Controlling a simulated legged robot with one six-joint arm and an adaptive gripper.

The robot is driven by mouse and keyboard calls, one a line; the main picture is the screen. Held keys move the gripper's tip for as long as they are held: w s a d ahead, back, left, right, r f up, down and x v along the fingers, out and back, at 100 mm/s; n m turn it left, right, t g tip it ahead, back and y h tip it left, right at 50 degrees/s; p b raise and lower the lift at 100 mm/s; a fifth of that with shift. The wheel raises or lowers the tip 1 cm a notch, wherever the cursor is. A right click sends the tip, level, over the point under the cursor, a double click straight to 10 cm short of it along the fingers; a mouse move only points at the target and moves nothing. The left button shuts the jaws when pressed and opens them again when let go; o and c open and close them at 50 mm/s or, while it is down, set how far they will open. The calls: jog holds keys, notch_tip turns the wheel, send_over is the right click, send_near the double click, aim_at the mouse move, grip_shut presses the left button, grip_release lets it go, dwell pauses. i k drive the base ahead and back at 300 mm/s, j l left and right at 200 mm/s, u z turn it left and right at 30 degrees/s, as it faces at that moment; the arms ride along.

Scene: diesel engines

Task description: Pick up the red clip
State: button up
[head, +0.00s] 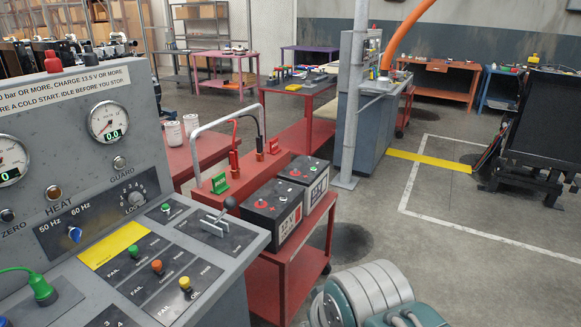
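My gripper is not in view; only a rounded grey and teal part, likely of my own arm, shows at the bottom.
Two black batteries (272,212) sit on the red cart (290,270). A grey control panel (120,200) with gauges, knobs and a lever fills the left, close to the cart. A pale post (352,100) stands behind. Open floor (400,245) lies to the right, before a dark machine (535,130).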

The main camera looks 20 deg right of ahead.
aim_at(235, 172)
jog(key=i+l+u, duration=0.1)
jog(key=i+l, duration=0.15)
jog(key=i+l+u, duration=0.1)
jog(key=l, duration=0.4)
jog(key=i+l+u, duration=0.15)
jog(key=i+l, duration=0.15)
jog(key=i+l+u, duration=0.1)
jog(key=l, duration=0.45)
jog(key=i+l+u, duration=0.1)
jog(key=i+l, duration=0.15)
jog(key=l, duration=0.2)
jog(key=i+l+u, duration=0.1)
jog(key=l, duration=0.35)
jog(key=i+l+u, duration=0.15)
jog(key=l, duration=0.3)
jog(key=i+l+u, duration=0.1)
jog(key=l, duration=0.35)
jog(key=i+j, duration=0.25)
jog(key=j, duration=0.15)
jog(key=i+j+u, duration=0.1)
jog(key=j, duration=0.35)
jog(key=i, duration=0.1)
